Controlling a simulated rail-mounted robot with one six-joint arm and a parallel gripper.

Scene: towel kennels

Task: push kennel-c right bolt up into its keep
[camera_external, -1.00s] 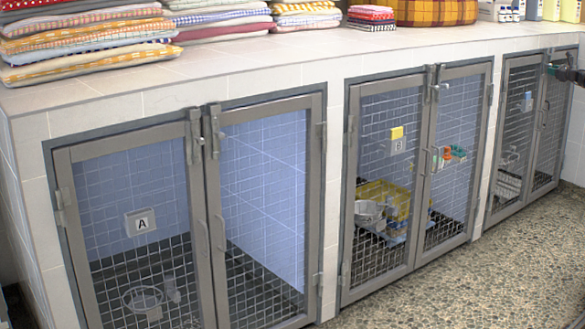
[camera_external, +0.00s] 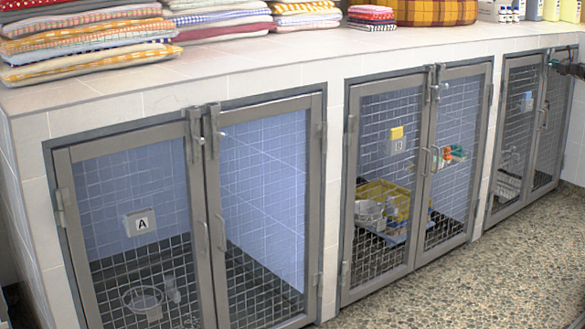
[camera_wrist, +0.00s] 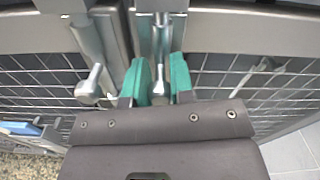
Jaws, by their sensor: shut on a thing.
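Kennel-c is the far right kennel, with a left mesh door (camera_external: 514,140) and a right mesh door (camera_external: 549,135). My gripper (camera_external: 556,66) is at the top of its right door, at the right edge of the external view. In the wrist view my gripper's teal fingers (camera_wrist: 161,82) are shut on the right bolt (camera_wrist: 161,38), around its knob. The bolt's rod runs up to a metal bracket (camera_wrist: 160,5). The left bolt (camera_wrist: 90,42), with its own pale knob, stands beside it, apart from the fingers. The knob is partly hidden between the fingers.
A door handle (camera_wrist: 258,75) shows right of the fingers in the wrist view. Kennels A (camera_external: 140,222) and B (camera_external: 385,190) have shut doors on the left. The tiled counter (camera_external: 300,60) above carries folded towels and bottles. The speckled floor (camera_external: 450,285) is clear.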

